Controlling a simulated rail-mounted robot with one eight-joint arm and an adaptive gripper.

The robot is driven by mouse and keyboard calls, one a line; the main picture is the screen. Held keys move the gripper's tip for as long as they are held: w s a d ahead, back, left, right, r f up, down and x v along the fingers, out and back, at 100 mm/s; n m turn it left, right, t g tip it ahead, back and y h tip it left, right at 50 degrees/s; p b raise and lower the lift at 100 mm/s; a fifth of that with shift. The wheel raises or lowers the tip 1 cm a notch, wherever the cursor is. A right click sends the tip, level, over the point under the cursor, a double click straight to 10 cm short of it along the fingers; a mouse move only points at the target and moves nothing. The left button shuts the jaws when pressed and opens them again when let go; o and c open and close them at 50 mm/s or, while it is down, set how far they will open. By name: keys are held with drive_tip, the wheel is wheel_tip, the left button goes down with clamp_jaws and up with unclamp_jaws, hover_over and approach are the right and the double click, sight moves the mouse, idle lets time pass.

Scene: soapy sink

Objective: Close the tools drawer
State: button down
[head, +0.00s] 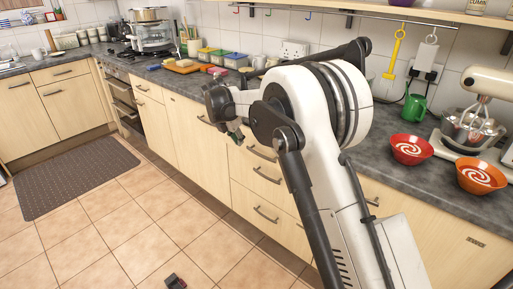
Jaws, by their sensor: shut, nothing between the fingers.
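A stack of pale wood drawers (246,196) with grey bar handles is under the dark worktop, left of my white arm. A handle (262,153) shows high in the stack, with others lower down. No label shows, so I cannot tell which one is the tools drawer. My arm hides the right side of the stack and part of its top, and I cannot tell whether a drawer there stands out. My gripper (236,136) shows only as a small dark part below the black wrist, in front of the upper cabinet fronts. It is shut and empty.
Containers and a chopping board (185,66) stand further back. The tiled floor (135,215) before the cabinets is mostly clear.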

drive_tip(key=w+d+f+b, duration=0.1)
drive_tip(key=w+d+f, duration=0.3)
drive_tip(key=f, duration=0.5)
drive_tip(key=shift+w+d+f, duration=0.15)
drive_tip(key=shift+w+f, duration=0.05)
drive_tip(key=shift+w, duration=0.6)
